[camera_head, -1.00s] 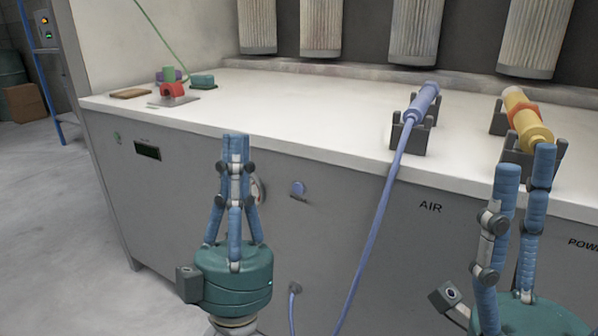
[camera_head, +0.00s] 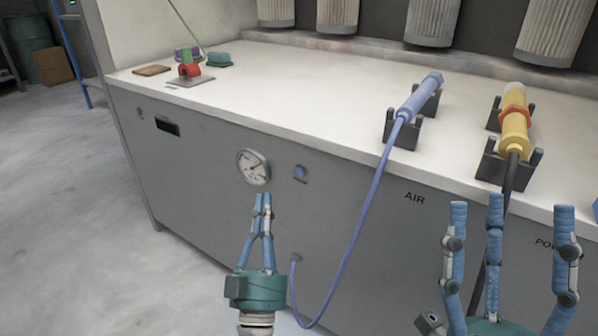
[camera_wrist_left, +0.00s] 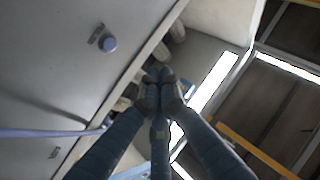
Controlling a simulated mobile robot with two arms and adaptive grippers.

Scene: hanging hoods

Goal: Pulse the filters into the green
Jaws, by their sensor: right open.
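Several white pleated filters (camera_head: 432,20) hang in a row along the back above the bench. A blue air lance (camera_head: 420,97) lies in a dark cradle, its hose (camera_head: 356,235) running down the bench front near the AIR label. The gauge reading is too small to tell. My left gripper (camera_head: 263,198) is shut and empty, fingertips up, below the gauge. My right gripper (camera_head: 510,208) is open and empty, in front of the bench at right.
A yellow tool (camera_head: 515,130) with a black cable lies in a second cradle to the right. A red part (camera_head: 189,70) on a small plate, a green block (camera_head: 219,60) and a brown pad (camera_head: 152,71) sit at the bench's far left. The middle of the benchtop is clear.

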